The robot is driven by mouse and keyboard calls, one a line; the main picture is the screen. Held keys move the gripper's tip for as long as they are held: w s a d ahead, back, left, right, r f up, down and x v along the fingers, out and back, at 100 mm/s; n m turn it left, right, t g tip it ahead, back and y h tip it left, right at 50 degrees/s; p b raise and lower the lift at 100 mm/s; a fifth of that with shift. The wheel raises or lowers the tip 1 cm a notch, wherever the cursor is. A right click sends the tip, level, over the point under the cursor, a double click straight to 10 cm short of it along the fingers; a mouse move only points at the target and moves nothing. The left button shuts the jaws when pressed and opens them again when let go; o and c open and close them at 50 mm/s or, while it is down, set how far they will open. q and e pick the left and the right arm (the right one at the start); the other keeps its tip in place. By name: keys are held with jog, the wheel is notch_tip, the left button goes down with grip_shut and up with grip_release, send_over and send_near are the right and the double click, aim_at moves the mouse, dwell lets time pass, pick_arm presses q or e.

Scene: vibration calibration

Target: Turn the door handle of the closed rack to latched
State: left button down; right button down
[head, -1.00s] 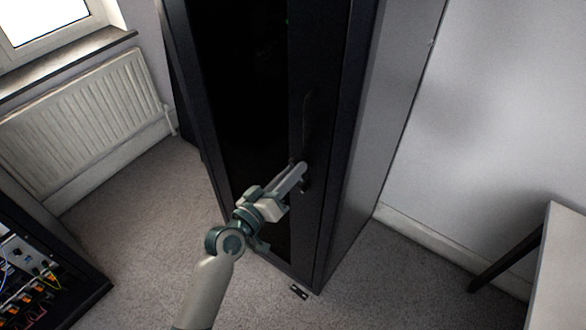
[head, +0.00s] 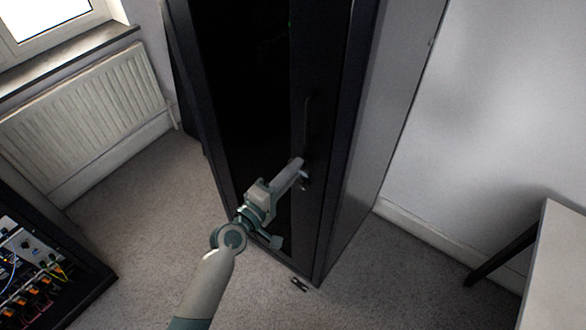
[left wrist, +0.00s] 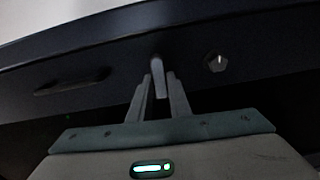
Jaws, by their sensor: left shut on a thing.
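The tall black rack (head: 335,190) stands closed in the middle of the head view. Its door handle (left wrist: 159,80) is a short grey lever in the left wrist view, seen between my finger tips. My left gripper (head: 301,168) is at the door's right edge, below a dark vertical pull bar (head: 307,118). In the left wrist view my left gripper (left wrist: 159,88) is shut on the lever. The fingers hide part of it, so its exact angle is hard to tell. My right gripper is not in view.
A round knob (left wrist: 216,62) sits beside the lever on the door. An open equipment box (head: 40,265) with wiring is at lower left, a radiator (head: 85,125) at the left wall. A table (head: 560,270) is at right.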

pick_arm(q)
jog(key=shift+n, duration=0.4)
jog(key=c, duration=1.6)
grip_release()
jog(key=shift+c, duration=0.2)
jog(key=b+v, duration=0.5)
jog(key=v, duration=1.2)
jog(key=shift+s+a, duration=0.15)
